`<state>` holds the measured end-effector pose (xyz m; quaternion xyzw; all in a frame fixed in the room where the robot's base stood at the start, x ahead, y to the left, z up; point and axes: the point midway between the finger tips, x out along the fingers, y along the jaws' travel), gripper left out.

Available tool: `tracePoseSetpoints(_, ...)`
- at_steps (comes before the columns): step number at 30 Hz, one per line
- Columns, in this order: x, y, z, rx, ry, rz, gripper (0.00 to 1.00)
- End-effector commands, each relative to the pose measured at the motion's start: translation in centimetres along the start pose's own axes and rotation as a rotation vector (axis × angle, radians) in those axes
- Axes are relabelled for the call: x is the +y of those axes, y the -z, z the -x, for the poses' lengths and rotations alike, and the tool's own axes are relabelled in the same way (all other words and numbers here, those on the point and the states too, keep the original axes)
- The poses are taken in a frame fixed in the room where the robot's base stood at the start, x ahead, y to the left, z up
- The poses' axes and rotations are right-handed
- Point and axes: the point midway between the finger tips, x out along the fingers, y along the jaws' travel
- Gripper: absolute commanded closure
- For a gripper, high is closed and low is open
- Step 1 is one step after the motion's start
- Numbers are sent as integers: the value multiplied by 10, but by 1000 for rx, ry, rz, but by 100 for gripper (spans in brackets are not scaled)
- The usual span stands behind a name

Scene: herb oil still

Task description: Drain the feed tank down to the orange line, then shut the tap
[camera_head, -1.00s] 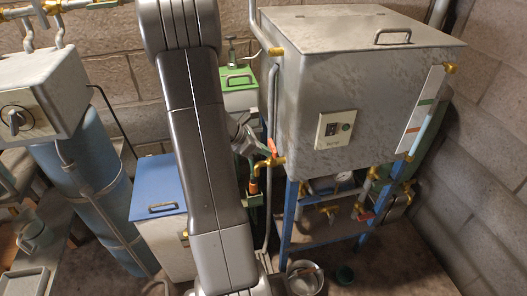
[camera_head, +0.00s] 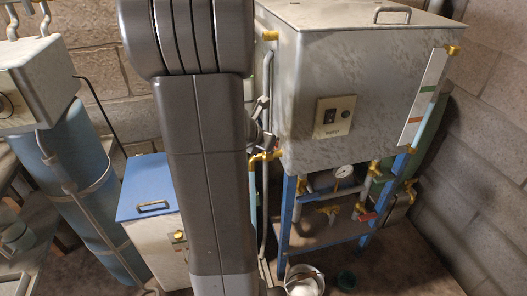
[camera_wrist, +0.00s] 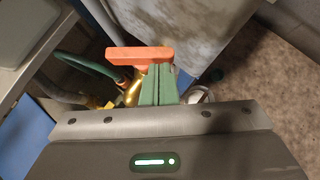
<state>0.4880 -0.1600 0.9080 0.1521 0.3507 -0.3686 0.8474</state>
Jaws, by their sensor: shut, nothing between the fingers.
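The grey metal feed tank (camera_head: 375,80) stands on a blue frame at the right of the head view. Its white gauge board (camera_head: 424,98) has a green mark above an orange line (camera_head: 416,120). I cannot make out the liquid level beside it. The brass tap (camera_head: 266,156) is at the tank's lower left. Its orange handle (camera_wrist: 140,56) lies crosswise in the wrist view, at the tips of my green fingers. My gripper (camera_wrist: 158,68) is shut and empty, against or very near the handle; contact is unclear. In the head view my gripper is partly hidden behind my arm.
A blue-lidded box (camera_head: 150,185) stands left of my arm. Pipes and a round dial (camera_head: 344,171) are under the tank.

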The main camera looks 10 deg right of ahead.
Motion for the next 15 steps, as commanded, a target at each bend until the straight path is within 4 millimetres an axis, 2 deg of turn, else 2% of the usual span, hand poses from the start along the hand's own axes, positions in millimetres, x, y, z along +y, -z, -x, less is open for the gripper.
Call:
tracePoseSetpoints(4,-8,-1,-5,-2,-91,89,100)
tracePoseSetpoints(15,-13,-8,-8,0,-87,85,100)
